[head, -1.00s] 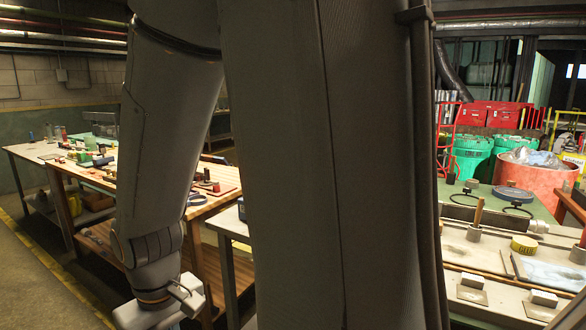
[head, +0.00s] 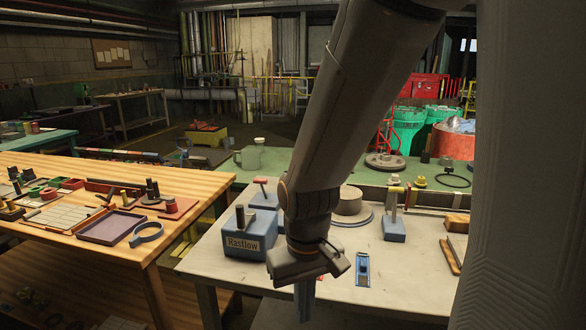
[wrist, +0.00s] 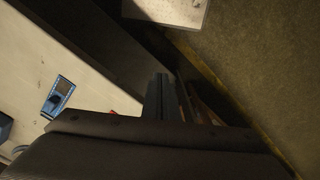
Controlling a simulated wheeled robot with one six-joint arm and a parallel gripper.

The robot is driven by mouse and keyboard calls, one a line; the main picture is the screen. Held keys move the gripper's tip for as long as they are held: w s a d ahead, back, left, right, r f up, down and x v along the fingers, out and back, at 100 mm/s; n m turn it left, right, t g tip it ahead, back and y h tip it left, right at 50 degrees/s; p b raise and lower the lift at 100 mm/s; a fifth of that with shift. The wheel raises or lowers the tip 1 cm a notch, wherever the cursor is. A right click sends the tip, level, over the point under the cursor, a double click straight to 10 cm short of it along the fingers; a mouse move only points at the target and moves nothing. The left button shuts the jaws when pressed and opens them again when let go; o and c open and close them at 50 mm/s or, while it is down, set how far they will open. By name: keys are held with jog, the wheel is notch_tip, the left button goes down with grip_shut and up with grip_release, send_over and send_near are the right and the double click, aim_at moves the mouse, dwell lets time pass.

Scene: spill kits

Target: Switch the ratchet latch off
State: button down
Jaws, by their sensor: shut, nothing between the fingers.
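A small blue plate with a dark and pale middle part (head: 362,269) lies on the pale grey table (head: 395,292), near its front edge. It may be the ratchet latch, but I see no label on it, and its setting is too small to read. It also shows at the left of the wrist view (wrist: 58,97). My gripper (head: 304,302) points down to the left of this plate, near the table's front edge and apart from the plate. Its fingers (wrist: 165,88) are shut and empty.
A blue box labelled "Rastlow" (head: 244,242) stands left of my gripper. Behind are a round grey base (head: 350,207) and a blue block with an upright post (head: 394,229). A wooden table (head: 70,215) with trays stands at left. Bare tabletop lies right of the plate.

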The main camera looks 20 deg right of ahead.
jog(key=shift+w+d, duration=0.25)
jog(key=shift+w, duration=0.3)
jog(key=w+a+r+n+t+h+p, duration=0.1)
jog(key=w+r+n+p, duration=0.1)
jog(key=w+r, duration=0.4)
jog(key=w+a+r+n+t+p, duration=0.1)
jog(key=w+r+n, duration=0.4)
jog(key=w, duration=1)
jog(key=w+a+r+n+t+h+p, duration=0.1)
jog(key=w+r+n+p, duration=0.2)
jog(key=w+r, duration=0.5)
jog(key=w+n, duration=0.1)
jog(key=w, duration=0.2)
jog(key=shift+w+r+t+h, duration=0.3)
jog(key=shift+r, duration=0.1)
jog(key=shift+a+f, duration=0.1)
